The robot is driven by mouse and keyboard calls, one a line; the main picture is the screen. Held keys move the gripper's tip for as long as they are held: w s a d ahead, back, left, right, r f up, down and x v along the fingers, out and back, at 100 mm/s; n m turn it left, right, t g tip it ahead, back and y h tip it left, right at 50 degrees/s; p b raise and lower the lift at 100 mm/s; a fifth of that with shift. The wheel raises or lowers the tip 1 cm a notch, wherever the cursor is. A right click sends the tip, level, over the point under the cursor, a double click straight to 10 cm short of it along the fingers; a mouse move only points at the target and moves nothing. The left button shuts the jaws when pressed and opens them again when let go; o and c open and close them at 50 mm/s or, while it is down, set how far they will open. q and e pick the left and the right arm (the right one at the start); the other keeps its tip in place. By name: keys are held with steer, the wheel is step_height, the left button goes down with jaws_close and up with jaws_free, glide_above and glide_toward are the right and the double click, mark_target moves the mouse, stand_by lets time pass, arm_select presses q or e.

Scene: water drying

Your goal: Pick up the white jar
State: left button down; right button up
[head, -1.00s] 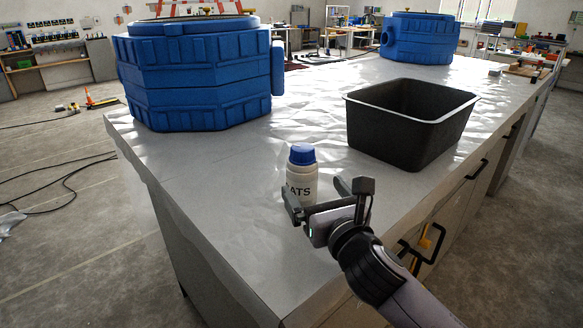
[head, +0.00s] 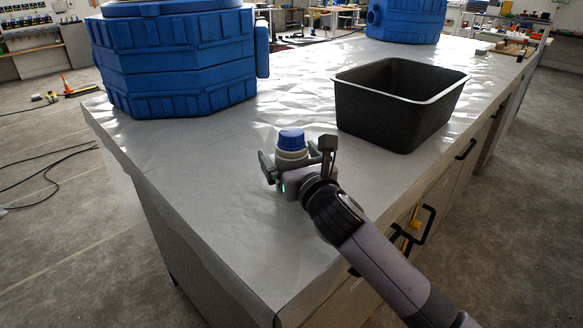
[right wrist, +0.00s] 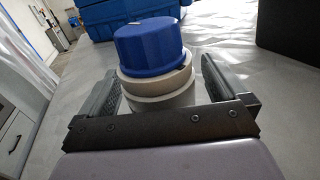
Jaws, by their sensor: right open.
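The white jar (head: 291,153) with a blue lid stands upright on the grey counter (head: 215,165) in the head view. Its lower body is hidden behind my right gripper (head: 297,160). In the right wrist view the jar (right wrist: 158,88) sits between the two fingers of my right gripper (right wrist: 160,85), with its blue lid above them. The right gripper is open, with one finger on each side of the jar. A gap shows beside the right finger; whether the left finger touches is hard to tell. My left gripper is not in view.
A black open bin (head: 385,125) stands behind and to the right of the jar. A large blue container (head: 180,65) stands at the back left, and another (head: 405,22) farther back. The counter left of the jar is clear.

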mark_target(288, 128)
steer(key=shift+w+a, duration=0.25)
steer(key=shift+w, duration=0.3)
steer(key=c, duration=1.4)
steer(key=shift+o, duration=0.2)
steer(key=shift+r, duration=0.1)
step_height(288, 128, up, 20)
steer(key=p, duration=0.2)
